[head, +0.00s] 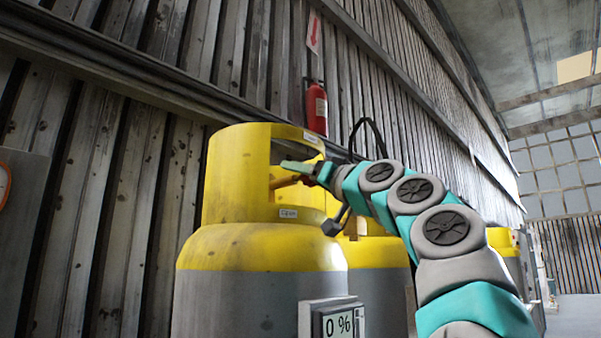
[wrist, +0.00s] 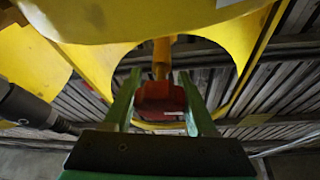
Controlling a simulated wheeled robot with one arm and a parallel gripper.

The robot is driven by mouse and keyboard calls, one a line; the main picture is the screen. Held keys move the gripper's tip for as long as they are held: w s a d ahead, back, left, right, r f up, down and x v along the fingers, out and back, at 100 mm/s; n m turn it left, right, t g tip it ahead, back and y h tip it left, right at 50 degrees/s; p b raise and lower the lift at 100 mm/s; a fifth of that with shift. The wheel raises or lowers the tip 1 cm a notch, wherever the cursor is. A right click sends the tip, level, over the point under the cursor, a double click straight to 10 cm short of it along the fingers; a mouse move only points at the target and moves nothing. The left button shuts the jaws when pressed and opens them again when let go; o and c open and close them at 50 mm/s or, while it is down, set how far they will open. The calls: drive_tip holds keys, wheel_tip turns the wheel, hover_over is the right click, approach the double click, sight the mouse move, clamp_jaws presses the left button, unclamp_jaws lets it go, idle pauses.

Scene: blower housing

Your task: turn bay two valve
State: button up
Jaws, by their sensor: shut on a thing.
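A large gas cylinder (head: 262,255), yellow on top and grey below, stands in the middle of the head view. My gripper (head: 303,168) reaches into the opening of its yellow collar from the right. In the wrist view the valve's red handle (wrist: 160,96) sits between the two green fingers of my gripper (wrist: 160,78), which are shut on it. An orange-yellow stem (wrist: 162,55) runs from the handle up into the collar opening. In the head view the collar and my fingers hide most of the valve. No bay number is readable on the cylinder.
A dark hose fitting (wrist: 35,108) is close to my gripper's left in the wrist view. More yellow-topped cylinders (head: 372,250) stand behind. A red fire extinguisher (head: 317,108) hangs on the corrugated wall (head: 110,170).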

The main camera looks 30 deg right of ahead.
drive_tip(key=m+h+p, duration=0.1)
drive_tip(key=m, duration=0.1)
drive_tip(key=m+h+p, duration=0.1)
drive_tip(key=m+p, duration=0.1)
drive_tip(key=shift+d+r, duration=0.1)
drive_tip(key=shift+r, duration=0.1)
drive_tip(key=m+p, duration=0.1)
drive_tip(key=m+h+p, duration=0.1)
drive_tip(key=m, duration=0.1)
drive_tip(key=m+h+p, duration=0.1)
drive_tip(key=p, duration=0.1)
drive_tip(key=shift+d+m+g, duration=0.25)
drive_tip(key=shift+m+g, duration=0.15)
drive_tip(key=m, duration=0.1)
drive_tip(key=f+m+h, duration=0.1)
drive_tip(key=m, duration=0.1)
drive_tip(key=shift+w+d+g+p, duration=0.1)
drive_tip(key=shift+d+g+p, duration=0.05)
drive_tip(key=shift+g+p, duration=0.25)
drive_tip(key=m+g+h, duration=0.1)
drive_tip(key=m, duration=0.2)
drive_tip(key=shift+f, duration=0.1)
drive_tip(key=m+g, duration=0.1)
drive_tip(key=m, duration=0.2)
drive_tip(key=shift+f, duration=0.15)
drive_tip(key=shift+f+m+g, duration=0.2)
drive_tip(key=shift+m+g, duration=0.3)
drive_tip(key=shift+m, duration=0.6)
drive_tip(key=o, duration=1.4)
